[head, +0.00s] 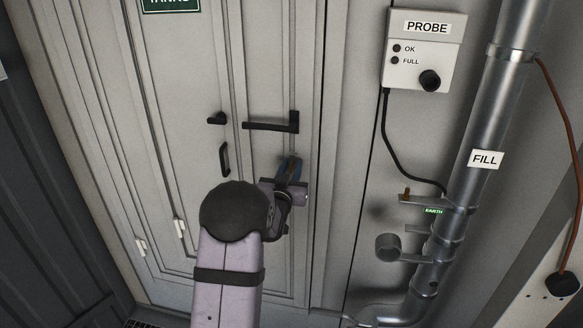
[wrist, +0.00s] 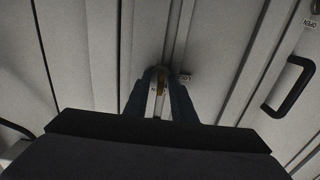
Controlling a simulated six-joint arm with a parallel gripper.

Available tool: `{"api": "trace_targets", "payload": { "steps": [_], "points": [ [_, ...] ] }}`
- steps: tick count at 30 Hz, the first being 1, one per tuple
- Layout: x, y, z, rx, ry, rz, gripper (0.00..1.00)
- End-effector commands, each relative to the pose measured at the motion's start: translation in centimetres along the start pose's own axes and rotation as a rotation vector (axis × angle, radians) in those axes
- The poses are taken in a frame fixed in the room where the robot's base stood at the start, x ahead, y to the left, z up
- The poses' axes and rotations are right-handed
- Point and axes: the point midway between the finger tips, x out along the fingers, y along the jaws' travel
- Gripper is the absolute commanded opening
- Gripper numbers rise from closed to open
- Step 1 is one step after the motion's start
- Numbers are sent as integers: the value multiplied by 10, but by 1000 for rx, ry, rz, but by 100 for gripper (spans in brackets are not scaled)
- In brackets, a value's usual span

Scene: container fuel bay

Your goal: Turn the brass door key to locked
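The brass key (wrist: 160,76) shows small in the wrist view, between the tips of my gripper's dark blue fingers (wrist: 160,88). A pale gap shows between the fingers below the key. I cannot tell whether the fingertips touch the key. In the head view my gripper (head: 290,168) is at the grey door (head: 185,60), below a black lever handle (head: 270,126). My gripper hides the key there. A small white label (wrist: 185,77), partly hidden, is right of the key in the wrist view; I cannot read it for certain.
A black pull handle (head: 224,158) is left of my gripper. To the right are a probe box (head: 424,50) with a hanging cable, and a steel fill pipe (head: 485,130) with brackets. A black handle (wrist: 290,88) shows at right in the wrist view.

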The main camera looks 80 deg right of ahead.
Motion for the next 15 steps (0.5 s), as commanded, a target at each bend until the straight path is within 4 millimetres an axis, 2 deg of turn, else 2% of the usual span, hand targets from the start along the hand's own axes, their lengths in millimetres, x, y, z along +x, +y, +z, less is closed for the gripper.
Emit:
{"api": "trace_targets", "payload": {
  "steps": [1, 3, 15],
  "points": [
    [0, 0, 0, 0, 0, 0, 11],
    [0, 0, 0, 0, 0, 0, 0],
    [0, 0, 1, 33, 3, 1, 0]
  ]
}}
